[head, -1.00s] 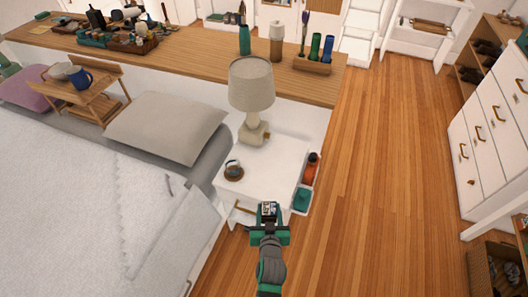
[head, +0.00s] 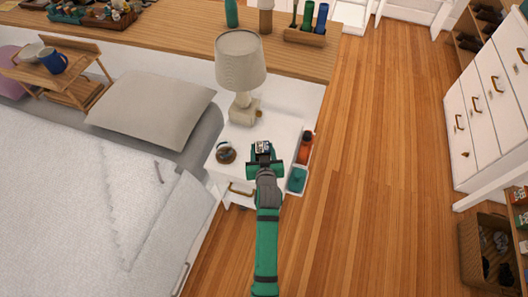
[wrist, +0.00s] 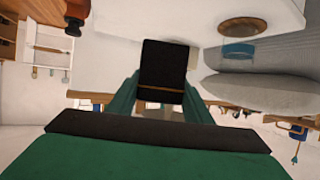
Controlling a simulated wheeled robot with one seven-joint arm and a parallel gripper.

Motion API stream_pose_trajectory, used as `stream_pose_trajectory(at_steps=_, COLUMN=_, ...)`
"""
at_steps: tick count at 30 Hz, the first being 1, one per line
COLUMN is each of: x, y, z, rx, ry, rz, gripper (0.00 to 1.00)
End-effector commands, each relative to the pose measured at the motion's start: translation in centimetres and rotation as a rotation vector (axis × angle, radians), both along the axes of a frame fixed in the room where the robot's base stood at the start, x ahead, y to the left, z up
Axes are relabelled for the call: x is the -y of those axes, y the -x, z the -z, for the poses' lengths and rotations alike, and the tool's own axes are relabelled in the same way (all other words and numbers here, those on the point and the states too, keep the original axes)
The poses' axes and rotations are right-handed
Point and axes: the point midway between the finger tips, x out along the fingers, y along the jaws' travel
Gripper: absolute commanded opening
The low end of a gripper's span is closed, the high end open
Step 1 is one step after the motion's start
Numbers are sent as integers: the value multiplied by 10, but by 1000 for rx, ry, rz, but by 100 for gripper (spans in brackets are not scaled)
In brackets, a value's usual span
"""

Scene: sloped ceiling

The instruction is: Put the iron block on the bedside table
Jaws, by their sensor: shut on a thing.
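The bedside table (head: 282,131) is white, with a drawer front and a lamp on its top. My gripper (head: 263,152) overlaps the right part of the tabletop in the head view; its exact height above the top is hard to tell. In the wrist view, my gripper (wrist: 164,95) is shut on the dark iron block (wrist: 164,65), which has a thin orange line across it. The white tabletop (wrist: 200,15) shows behind the block in the wrist view. The block's underside and any contact with the table are hidden.
A beige lamp (head: 241,75) stands at the table's back, and a small cup on a brown coaster (head: 226,154) sits at the left. Orange and teal items hang in a side holder (head: 299,168) at the right. The bed (head: 90,215) lies left; wooden floor is clear right.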

Motion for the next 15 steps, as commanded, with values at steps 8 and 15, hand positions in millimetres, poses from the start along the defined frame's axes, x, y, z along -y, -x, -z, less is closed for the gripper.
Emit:
stream_pose_trajectory(at_steps=8, x=7, y=-31, z=38, rx=0, ry=-1, rz=9, gripper=0)
stream_pose_trajectory(at_steps=15, x=8, y=-41, z=50, rx=0, ry=0, rz=10, gripper=0)
